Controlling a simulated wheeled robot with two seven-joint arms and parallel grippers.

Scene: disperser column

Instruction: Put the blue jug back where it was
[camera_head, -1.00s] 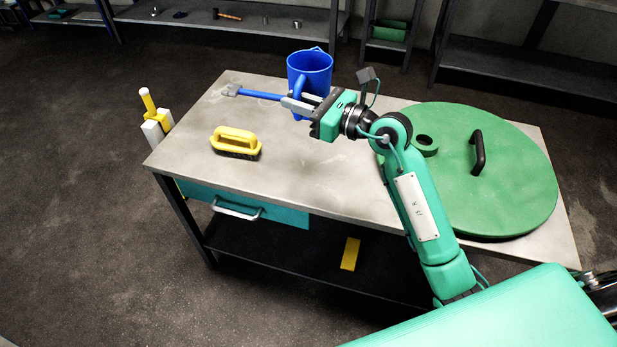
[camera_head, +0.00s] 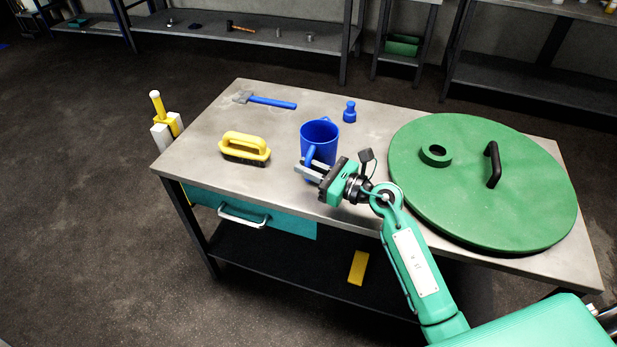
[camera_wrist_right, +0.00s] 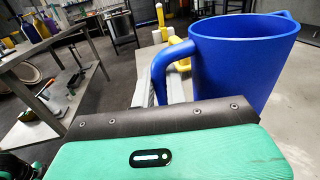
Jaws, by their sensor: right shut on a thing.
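The blue jug (camera_head: 322,140) is upright over the front middle of the grey table (camera_head: 220,180), between the yellow brush and the green lid. I cannot tell whether its base touches the table top. My right gripper (camera_head: 308,170) is shut on the jug's handle, on the near side of the jug. In the right wrist view the jug (camera_wrist_right: 245,62) fills the upper right, with its handle (camera_wrist_right: 168,60) reaching down behind the gripper body. My left gripper is not in view.
A yellow brush (camera_head: 245,146) lies left of the jug. A blue-handled hammer (camera_head: 270,101) and a small blue bottle-like piece (camera_head: 349,112) are behind it. A large round green lid (camera_head: 450,205) with a black handle covers the right side. The table's back middle has bare room.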

